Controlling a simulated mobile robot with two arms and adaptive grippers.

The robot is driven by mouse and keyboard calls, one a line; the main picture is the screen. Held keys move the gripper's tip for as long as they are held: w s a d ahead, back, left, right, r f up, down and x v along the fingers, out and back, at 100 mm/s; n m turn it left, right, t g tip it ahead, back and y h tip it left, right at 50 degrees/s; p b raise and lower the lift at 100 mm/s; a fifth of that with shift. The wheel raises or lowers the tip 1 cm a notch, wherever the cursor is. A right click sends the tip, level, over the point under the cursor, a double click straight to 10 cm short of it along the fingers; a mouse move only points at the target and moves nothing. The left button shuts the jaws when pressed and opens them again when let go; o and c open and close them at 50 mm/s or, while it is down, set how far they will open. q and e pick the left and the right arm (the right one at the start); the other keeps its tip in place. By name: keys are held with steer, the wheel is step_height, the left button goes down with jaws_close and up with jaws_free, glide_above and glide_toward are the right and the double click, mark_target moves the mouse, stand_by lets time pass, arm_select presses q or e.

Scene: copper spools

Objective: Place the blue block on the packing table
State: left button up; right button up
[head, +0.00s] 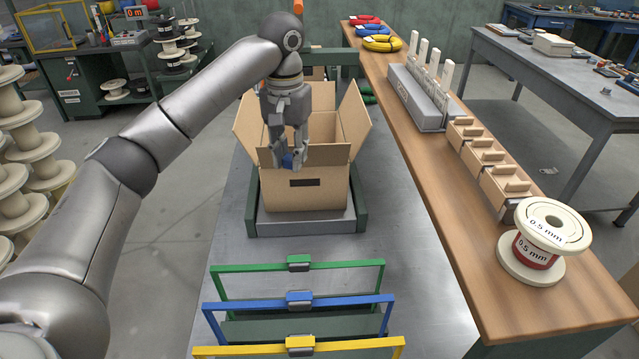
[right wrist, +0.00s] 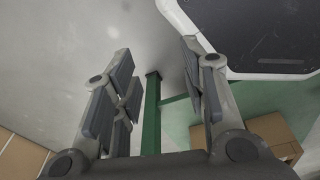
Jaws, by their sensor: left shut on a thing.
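My left gripper (head: 288,158) is shut on the small blue block (head: 288,161) and points straight down. The block is mostly hidden between the fingers. Gripper and block show against the front flap of an open cardboard box (head: 305,195); I cannot tell their exact height over it. The box stands on a low grey platform with green sides (head: 307,222), on the grey metal table (head: 400,270), which looks like the packing table. My right gripper (right wrist: 156,75) shows in the right wrist view with its fingers apart and nothing between them.
Green (head: 340,267), blue (head: 340,300) and yellow (head: 345,346) frames stand at the table's near end. Bare metal lies right of the box.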

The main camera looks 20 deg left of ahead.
arm_select(q)
step_height(320, 180, down, 7)
steer(key=s+b, duration=0.1)
steer(key=b, duration=0.1)
glide_toward(296, 251)
steer(key=shift+f+p, duration=0.4)
steer(key=shift+f, duration=0.25)
step_height(296, 251, down, 4)
steer(key=shift+s, duration=0.15)
steer(key=shift+f, duration=0.55)
arm_select(e)
steer(key=s, duration=0.1)
steer(key=s+f, duration=0.1)
steer(key=s, duration=0.1)
steer(key=shift+s+a+f+g, duration=0.1)
steer(key=shift+s+f+g, duration=0.1)
steer(key=shift+f+g, duration=0.1)
arm_select(q)
steer(key=o, duration=0.8)
arm_select(e)
steer(key=shift+r, duration=0.1)
